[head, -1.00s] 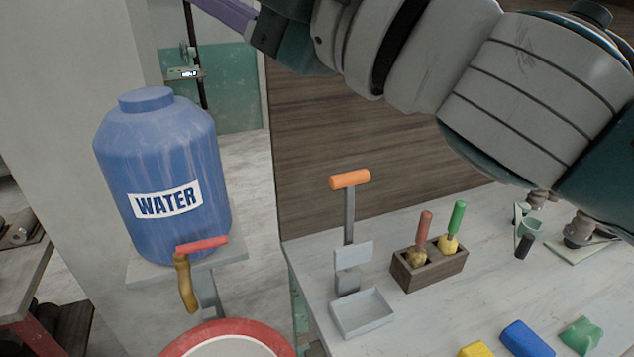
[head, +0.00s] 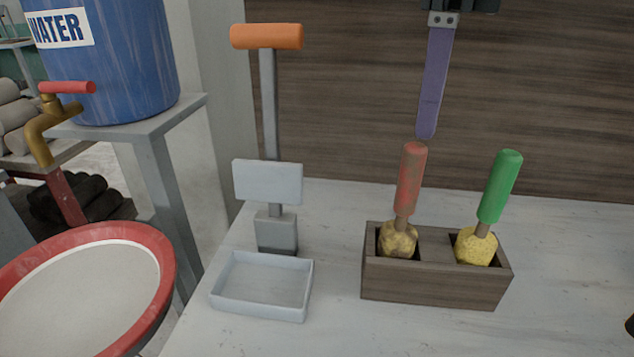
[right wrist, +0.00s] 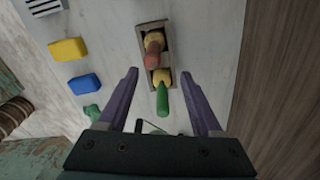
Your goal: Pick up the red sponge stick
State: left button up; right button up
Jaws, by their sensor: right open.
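The red sponge stick (head: 409,180) stands handle up, its yellow sponge end in the left compartment of a wooden holder (head: 430,286). The green sponge stick (head: 500,187) stands in the right compartment, tilted a little right. My right gripper (head: 427,134) points down, its purple fingertip just above the red handle in the picture; the true gap is hard to judge. In the right wrist view my open right gripper (right wrist: 160,73) has nothing between its fingers. The red stick (right wrist: 154,43) shows beyond the fingertips and the green stick (right wrist: 162,99) between the fingers, lower down. My left gripper is not in view.
Left of the holder are a grey tray (head: 262,314) and an orange-handled upright tool (head: 267,37). A blue water barrel (head: 110,60) and a red-rimmed basin (head: 150,262) are farther left. Yellow (right wrist: 67,50) and blue (right wrist: 84,84) blocks lie on the table.

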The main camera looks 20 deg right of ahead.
aim_at(410, 178)
jog(key=f, duration=0.3)
jog(key=shift+a+f, duration=0.3)
jog(key=shift+f, duration=0.05)
jog(key=f, duration=0.1)
jog(key=f+p, duration=0.1)
jog(key=f, duration=0.2)
jog(key=shift+s+a+f, duration=0.2)
jog(key=shift+a, duration=0.2)
jog(key=shift+f, duration=0.55)
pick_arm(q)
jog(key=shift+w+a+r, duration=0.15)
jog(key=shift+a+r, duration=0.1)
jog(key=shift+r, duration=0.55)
pick_arm(e)
grip_shut()
